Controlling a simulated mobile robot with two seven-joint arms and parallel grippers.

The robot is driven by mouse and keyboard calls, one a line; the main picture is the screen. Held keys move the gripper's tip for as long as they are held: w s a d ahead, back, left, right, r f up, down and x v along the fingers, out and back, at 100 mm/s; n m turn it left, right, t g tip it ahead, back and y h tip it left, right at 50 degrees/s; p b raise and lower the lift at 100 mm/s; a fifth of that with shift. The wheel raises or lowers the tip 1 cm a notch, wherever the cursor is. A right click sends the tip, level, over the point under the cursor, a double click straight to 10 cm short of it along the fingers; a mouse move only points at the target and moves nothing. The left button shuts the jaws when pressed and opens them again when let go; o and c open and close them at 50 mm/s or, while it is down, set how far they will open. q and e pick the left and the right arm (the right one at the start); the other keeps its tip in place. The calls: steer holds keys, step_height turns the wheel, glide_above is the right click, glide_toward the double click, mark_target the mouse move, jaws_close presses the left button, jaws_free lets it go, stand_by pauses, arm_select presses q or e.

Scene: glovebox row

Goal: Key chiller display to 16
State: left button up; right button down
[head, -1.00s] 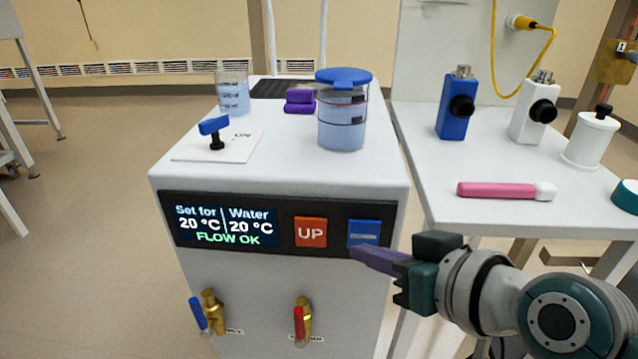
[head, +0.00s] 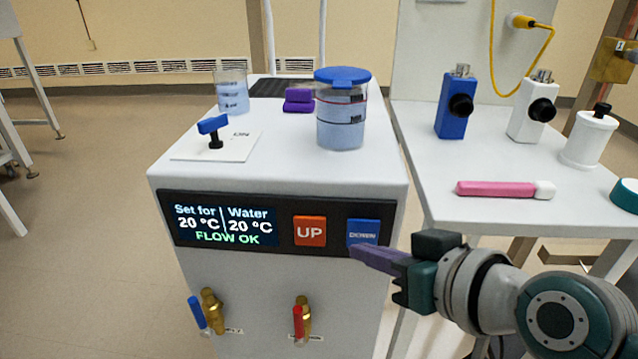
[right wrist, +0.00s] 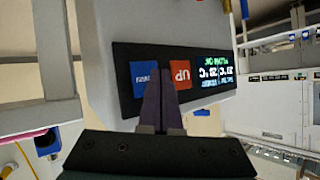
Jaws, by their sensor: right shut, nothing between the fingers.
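The chiller display (head: 225,222) on the front of the white chiller reads "Set for 20 °C", "Water 20 °C" and "FLOW OK". It shows upside down in the right wrist view (right wrist: 213,72). Right of it are the orange-red UP button (head: 310,231) and the blue DOWN button (head: 363,232). My right gripper (head: 356,252) is shut and empty, its purple fingertips at the lower edge of the DOWN button. In the right wrist view the fingers (right wrist: 160,88) point at the panel between the two buttons. I cannot tell whether they touch it. My left gripper is not in view.
On the chiller's top stand a blue-lidded jar (head: 342,110), a beaker (head: 232,92) and a blue-handled valve (head: 213,128). Blue (head: 198,312) and red (head: 299,322) taps stick out below the panel. A side table (head: 480,205) with a pink-handled tool (head: 500,189) stands at right.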

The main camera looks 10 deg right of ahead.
steer(key=shift+w, duration=0.15)
steer(key=shift+w+d, duration=0.1)
steer(key=shift+w, duration=0.15)
steer(key=shift+w+d, duration=0.1)
steer(key=shift+w, duration=0.25)
stand_by(0.8)
steer(key=shift+s+r, duration=0.1)
steer(key=shift+s, duration=0.35)
steer(key=shift+s+a, duration=0.2)
steer(key=shift+s, duration=0.1)
steer(key=shift+p, duration=0.3)
